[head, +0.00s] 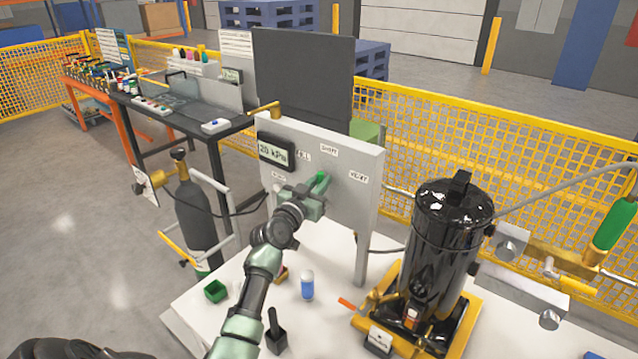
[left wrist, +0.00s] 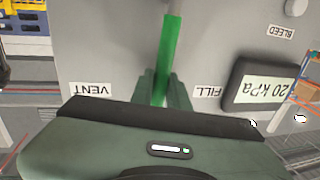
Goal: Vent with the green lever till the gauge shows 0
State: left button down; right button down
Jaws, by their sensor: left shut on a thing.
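The green lever (left wrist: 171,50) is on the grey panel (head: 362,210), between the FILL label (head: 303,155) and the VENT label (head: 358,177). The SHUT label (head: 329,150) is above it. My left gripper (head: 318,187) is at the panel, shut on the lever; its fingers (left wrist: 163,90) sit either side of the green bar in the left wrist view. The gauge (head: 275,154) at the panel's upper left reads 20 kPa; the left wrist view shows the gauge (left wrist: 258,88) upside down with the same reading. My right gripper is not in view.
A black cylinder (head: 447,235) stands on a yellow base right of the panel. A gas bottle (head: 197,215) stands left. A green handle (head: 614,224) is far right.

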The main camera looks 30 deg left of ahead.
pick_arm(q)
jog(key=d+m+b, duration=0.1)
jog(key=d+m, duration=0.1)
jog(key=d+f+m+t+b, duration=0.1)
jog(key=d+m+b, duration=0.1)
jog(key=shift+s+f+m, duration=0.15)
jog(key=shift+m, duration=0.25)
jog(key=d+m, duration=0.1)
jog(key=d+f+m+b, duration=0.1)
jog(key=m, duration=0.1)
jog(key=shift+f+t+h+b, duration=0.15)
jog(key=shift+t+h+b, duration=0.15)
jog(key=shift+h, duration=0.1)
jog(key=shift+s+d+f+m+b, duration=0.1)
jog(key=shift+d+f+m+b, duration=0.4)
jog(key=shift+m, duration=0.6)
jog(key=c, duration=1.4)
grip_release()
jog(key=shift+o, duration=0.2)
jog(key=shift+s, duration=0.1)
